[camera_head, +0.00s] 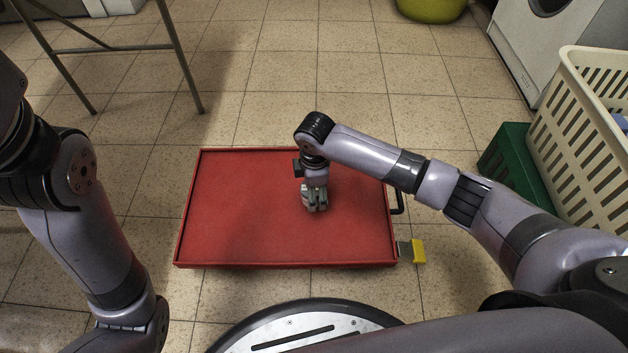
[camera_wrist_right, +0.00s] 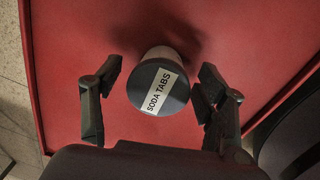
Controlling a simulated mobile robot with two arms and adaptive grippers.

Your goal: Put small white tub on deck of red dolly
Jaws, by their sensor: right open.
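The small white tub (camera_wrist_right: 158,88) shows in the right wrist view, with a dark grey lid and a white label reading "SODA TABS". It appears to stand upright on the red deck. My right gripper (camera_head: 314,208) is open and points down over the middle of the red dolly (camera_head: 240,215). In the wrist view its two fingers are on either side of the tub, with a gap at each side. In the head view the gripper hides the tub. My left arm shows at the left, but its gripper is out of frame.
The dolly has a low raised rim, a black handle (camera_head: 397,198) and a yellow-ended tab (camera_head: 418,251) at its right. A cream basket (camera_head: 585,130) and green crate (camera_head: 510,165) stand at right. A metal-legged stand (camera_head: 180,60) is at upper left. Tiled floor beyond the dolly is clear.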

